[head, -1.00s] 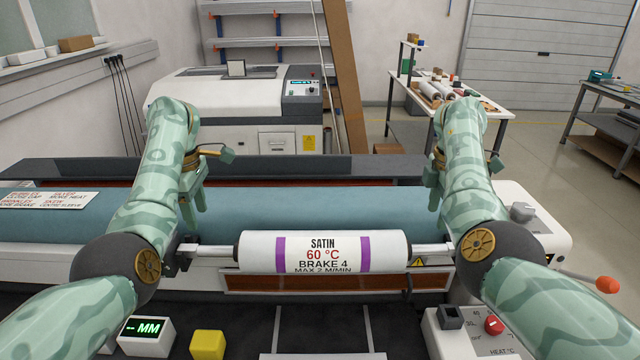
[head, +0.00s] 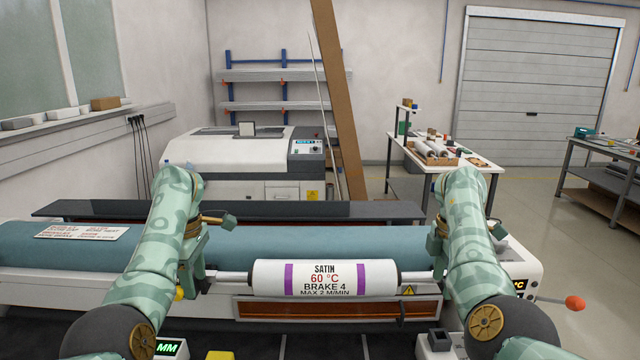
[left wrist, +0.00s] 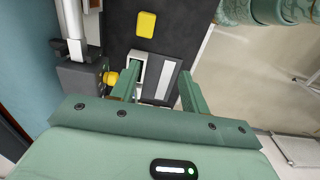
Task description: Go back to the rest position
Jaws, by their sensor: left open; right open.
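My left gripper (head: 192,280) hangs at the left end of the white roll in the head view, partly hidden by my own forearm. In the left wrist view its two fingers (left wrist: 158,80) are spread apart with nothing between them. My right gripper is mostly hidden behind my right arm in the head view; a part of it (head: 440,240) shows near the roll's right end. It holds nothing that I can see. The white roll (head: 324,279), labelled SATIN 60 °C BRAKE 4, lies on its shaft at the front of the laminator.
The laminator's blue roller (head: 290,247) spans the scene behind the white roll. A yellow block (left wrist: 146,24) and a display box (left wrist: 140,75) lie below my left gripper. A red-knobbed lever (head: 574,303) sticks out at the right. Open floor lies beyond, at the right.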

